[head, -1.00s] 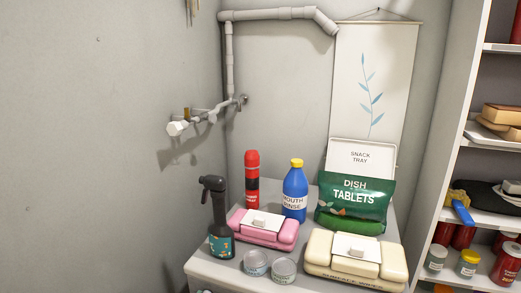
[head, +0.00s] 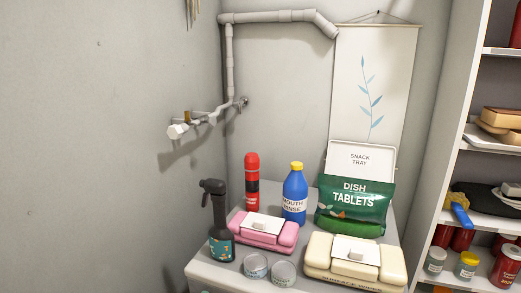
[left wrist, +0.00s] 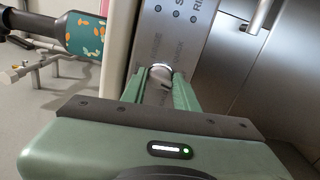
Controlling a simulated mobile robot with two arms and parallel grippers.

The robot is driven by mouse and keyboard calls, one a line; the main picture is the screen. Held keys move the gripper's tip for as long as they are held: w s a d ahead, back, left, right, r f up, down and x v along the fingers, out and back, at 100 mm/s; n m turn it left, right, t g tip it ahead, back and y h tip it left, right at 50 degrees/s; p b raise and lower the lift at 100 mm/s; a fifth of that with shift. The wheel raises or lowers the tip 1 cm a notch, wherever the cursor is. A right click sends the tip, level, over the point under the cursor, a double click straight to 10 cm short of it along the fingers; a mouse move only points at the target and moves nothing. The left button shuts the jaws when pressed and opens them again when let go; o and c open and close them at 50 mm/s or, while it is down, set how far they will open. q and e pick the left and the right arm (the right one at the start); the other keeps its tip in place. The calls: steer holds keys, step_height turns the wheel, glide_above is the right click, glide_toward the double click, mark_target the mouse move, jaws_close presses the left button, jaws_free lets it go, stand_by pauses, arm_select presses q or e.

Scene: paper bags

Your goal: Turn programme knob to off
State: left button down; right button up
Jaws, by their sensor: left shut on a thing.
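The programme knob (left wrist: 160,71) shows in the left wrist view as a small round silvery knob on a grey metal control panel (left wrist: 160,26). The panel has printed labels and a row of small dark dots. My left gripper (left wrist: 161,79) has its two green fingers on either side of the knob and is shut on it. The fingers hide part of the knob, and I cannot read its setting. The knob and both grippers are outside the head view.
A worktop (head: 206,271) carries a dark spray bottle (head: 219,249), pink (head: 252,232) and cream (head: 325,261) containers, a blue mouth rinse bottle (head: 294,204) and a green dish tablets bag (head: 352,208). Shelves (head: 490,139) stand at right. A metal door handle (left wrist: 259,16) is beside the panel.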

arm_select(q)
steer(key=c, duration=1.4)
jaws_free()
steer(key=shift+n, duration=0.7)
steer(key=shift+o, duration=1.3)
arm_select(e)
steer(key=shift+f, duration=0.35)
arm_select(q)
steer(key=p+v, duration=0.2)
steer(key=v, duration=0.4)
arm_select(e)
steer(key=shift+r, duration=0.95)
